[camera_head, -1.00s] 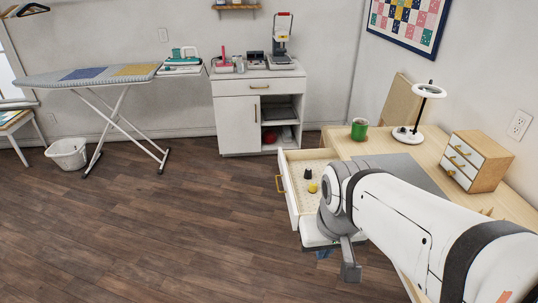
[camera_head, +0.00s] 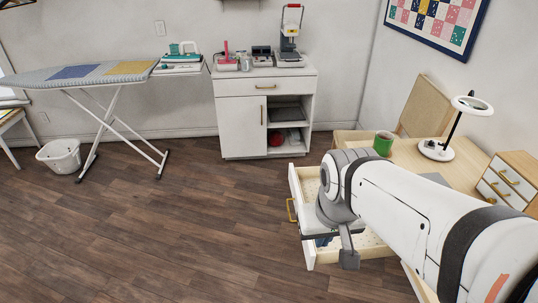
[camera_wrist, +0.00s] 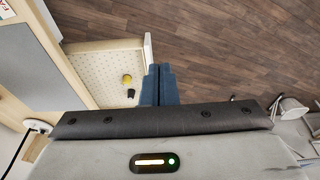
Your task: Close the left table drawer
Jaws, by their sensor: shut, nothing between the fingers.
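The left table drawer (camera_head: 304,246) is pulled out from the wooden table (camera_head: 462,166), with its pale front and brass handle (camera_head: 291,210) facing left. My arm hides much of its inside in the head view. In the wrist view the drawer (camera_wrist: 98,66) shows a perforated floor with a yellow ball-like item (camera_wrist: 127,78) and a small black item (camera_wrist: 131,93) near its front. My gripper (camera_wrist: 160,72) has its blue fingers together, empty, beside the drawer front (camera_wrist: 148,48). Whether they touch it I cannot tell. In the head view the fingers (camera_head: 322,241) are mostly hidden.
A green mug (camera_head: 383,143), a ring lamp (camera_head: 436,149) and a small drawer box (camera_head: 508,180) stand on the table. A white cabinet (camera_head: 240,125) stands at the wall. The wooden floor (camera_head: 190,215) left of the drawer is clear.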

